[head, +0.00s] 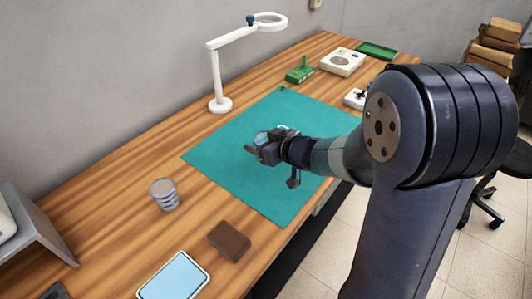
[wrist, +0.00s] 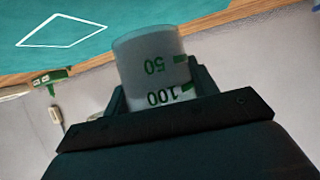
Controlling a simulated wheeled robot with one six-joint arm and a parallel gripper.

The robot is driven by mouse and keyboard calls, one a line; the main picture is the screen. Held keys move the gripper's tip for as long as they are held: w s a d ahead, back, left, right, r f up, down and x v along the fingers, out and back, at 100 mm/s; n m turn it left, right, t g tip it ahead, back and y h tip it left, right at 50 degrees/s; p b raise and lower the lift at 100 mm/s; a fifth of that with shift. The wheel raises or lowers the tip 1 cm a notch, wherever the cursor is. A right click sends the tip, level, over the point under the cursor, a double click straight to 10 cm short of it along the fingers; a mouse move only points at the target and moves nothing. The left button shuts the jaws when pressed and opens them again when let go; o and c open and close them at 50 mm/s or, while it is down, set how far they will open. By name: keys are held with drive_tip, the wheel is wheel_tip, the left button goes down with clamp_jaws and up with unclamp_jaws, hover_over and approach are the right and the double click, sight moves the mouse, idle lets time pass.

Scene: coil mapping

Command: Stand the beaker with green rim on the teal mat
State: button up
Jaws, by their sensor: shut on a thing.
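The teal mat (head: 235,172) lies flat on the wooden table. My gripper (head: 263,150) is over the mat, shut on a beaker (wrist: 150,68). In the wrist view the beaker is clear, with green marks and the numbers 50 and 100. That view is upside down, with the mat (wrist: 90,33) at the top, and the beaker looks about upright. The rim end is hidden by my gripper in the wrist view; a small pale part of the beaker shows in the head view (head: 262,138). I cannot tell whether its base touches the mat.
A white outline (wrist: 62,30) is marked on the mat. A blue-banded beaker (head: 165,195) stands left of the mat. A brown block (head: 229,241) and a pale blue tray (head: 175,277) lie in front. A white magnifier lamp (head: 220,104) and a green device (head: 300,71) stand behind.

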drive_tip(key=shift+f+b, duration=0.85)
drive_tip(key=shift+f, duration=2.2)
drive_tip(key=shift+f, duration=0.15)
drive_tip(key=o, duration=1)
drive_tip(key=shift+o, duration=0.2)
drive_tip(key=shift+r, duration=0.3)
drive_tip(key=p+v, duration=0.2)
drive_tip(key=v, duration=1)
drive_tip(key=shift+f, duration=0.15)
